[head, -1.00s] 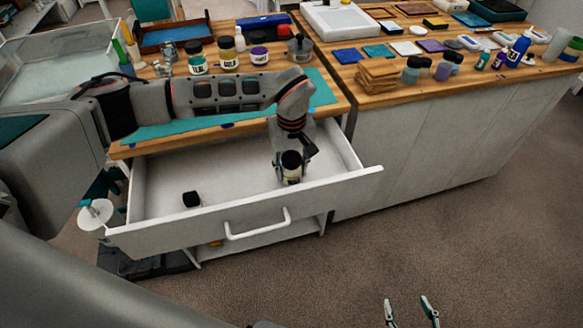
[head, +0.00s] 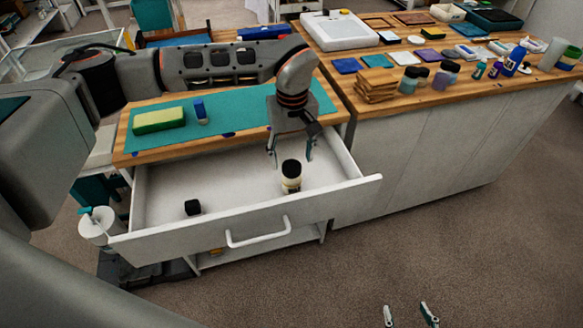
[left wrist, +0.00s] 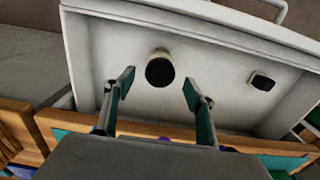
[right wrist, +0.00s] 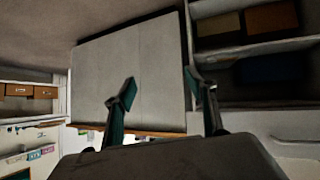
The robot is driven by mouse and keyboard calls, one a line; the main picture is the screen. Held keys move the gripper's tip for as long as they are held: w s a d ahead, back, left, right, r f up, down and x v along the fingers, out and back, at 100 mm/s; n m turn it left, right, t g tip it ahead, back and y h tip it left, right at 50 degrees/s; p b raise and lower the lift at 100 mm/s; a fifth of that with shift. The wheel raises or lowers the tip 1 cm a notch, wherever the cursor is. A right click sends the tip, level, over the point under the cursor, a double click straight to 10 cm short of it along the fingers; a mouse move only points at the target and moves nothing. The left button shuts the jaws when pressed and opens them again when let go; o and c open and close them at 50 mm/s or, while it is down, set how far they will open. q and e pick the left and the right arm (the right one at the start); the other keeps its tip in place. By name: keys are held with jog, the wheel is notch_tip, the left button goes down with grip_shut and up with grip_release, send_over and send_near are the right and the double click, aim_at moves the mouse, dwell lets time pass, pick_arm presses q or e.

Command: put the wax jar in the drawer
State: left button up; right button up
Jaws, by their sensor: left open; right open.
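The wax jar (head: 291,176), cream with a black lid, stands upright inside the open white drawer (head: 235,180), towards its right side. In the left wrist view the jar (left wrist: 159,69) shows from above, on the drawer floor. My left gripper (head: 290,158) is open and empty, above and behind the jar, apart from it; its fingers (left wrist: 157,90) spread wide in the left wrist view. My right gripper (head: 409,314) is open and empty, low over the carpet at the bottom of the head view, far from the drawer.
A small black object (head: 192,207) lies at the drawer's left. The workbench mat (head: 240,112) above holds a yellow-green sponge (head: 158,121) and a blue bottle (head: 201,111). A second bench on the right carries several jars, a stack of wooden pieces (head: 376,86) and tools.

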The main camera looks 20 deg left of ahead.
pick_arm(q)
jog(key=shift+r, duration=1.75)
